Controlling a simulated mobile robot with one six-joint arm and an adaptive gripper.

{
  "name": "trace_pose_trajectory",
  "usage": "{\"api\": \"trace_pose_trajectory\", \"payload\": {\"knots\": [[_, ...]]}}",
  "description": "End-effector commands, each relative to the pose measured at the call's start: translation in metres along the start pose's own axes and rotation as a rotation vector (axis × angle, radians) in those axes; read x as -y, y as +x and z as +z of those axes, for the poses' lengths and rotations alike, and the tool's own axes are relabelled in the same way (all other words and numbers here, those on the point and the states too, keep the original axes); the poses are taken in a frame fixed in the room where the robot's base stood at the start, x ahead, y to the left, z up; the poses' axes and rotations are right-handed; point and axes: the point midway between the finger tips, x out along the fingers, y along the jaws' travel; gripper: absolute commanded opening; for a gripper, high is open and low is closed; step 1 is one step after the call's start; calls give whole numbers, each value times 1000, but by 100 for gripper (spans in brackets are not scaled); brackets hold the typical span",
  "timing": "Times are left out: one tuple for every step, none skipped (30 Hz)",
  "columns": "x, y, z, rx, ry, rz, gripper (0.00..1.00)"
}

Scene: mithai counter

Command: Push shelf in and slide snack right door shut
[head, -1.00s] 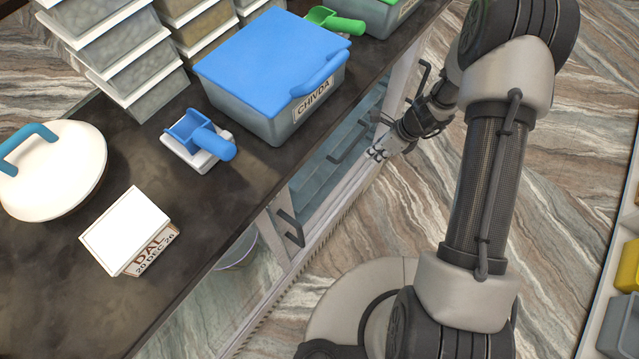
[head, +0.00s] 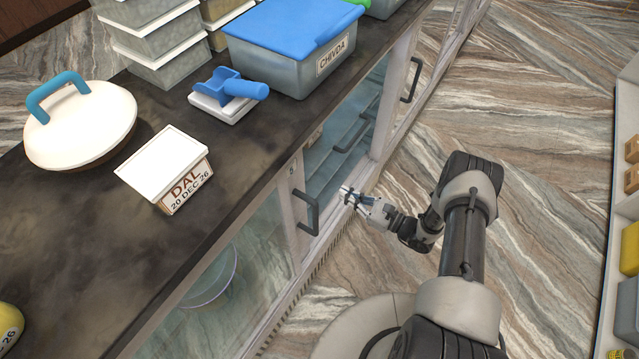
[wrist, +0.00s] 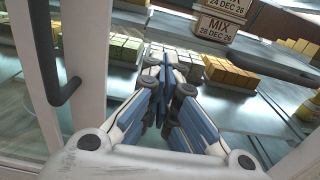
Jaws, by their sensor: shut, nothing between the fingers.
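The glass-fronted cabinet under the counter has a gap between its door frames. A pale door frame (head: 291,205) with a dark handle (head: 308,213) stands at the gap's near side; the handle also shows at left in the wrist view (wrist: 64,62). Another door handle (head: 414,80) is farther along. Inside the gap is a shelf with a dark pull bar (head: 350,136), probably the bar at right in the wrist view (wrist: 272,64). My gripper (head: 347,194) is shut and empty at the gap, beside the near handle. Touching cannot be told. In the wrist view its fingers (wrist: 165,75) point at the shelves.
Yellow and green boxes (wrist: 125,48) and MIX boxes (wrist: 218,28) sit inside the cabinet. On the counter are a CHIVDA tub (head: 285,62), a blue scoop (head: 236,85), a DAL box (head: 165,165) and a white lid (head: 80,130). Floor right of the cabinet is clear; a shelf unit (head: 622,200) stands far right.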

Motion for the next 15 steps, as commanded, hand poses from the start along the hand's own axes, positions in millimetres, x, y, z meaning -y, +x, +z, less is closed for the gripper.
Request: {"api": "trace_pose_trajectory", "payload": {"knots": [[-2,14,-1,0,-1,7,0],[-2,20,-1,0,-1,8,0],[-2,29,-2,-1,-1,7,0],[-2,36,-2,-1,-1,7,0],[-2,42,-2,-1,-1,7,0],[-2,50,-2,-1,0,7,0],[-2,56,-2,-2,1,7,0],[-2,61,-2,-1,1,6,0],[-2,68,-2,-2,0,6,0],[-2,73,-2,-1,0,6,0],[-2,77,-2,-1,0,5,0],[-2,82,-1,-1,0,5,0],[-2,85,-1,-1,0,4,0],[-2,88,-1,-1,1,4,0],[-2,91,-1,-1,1,4,0]]}}
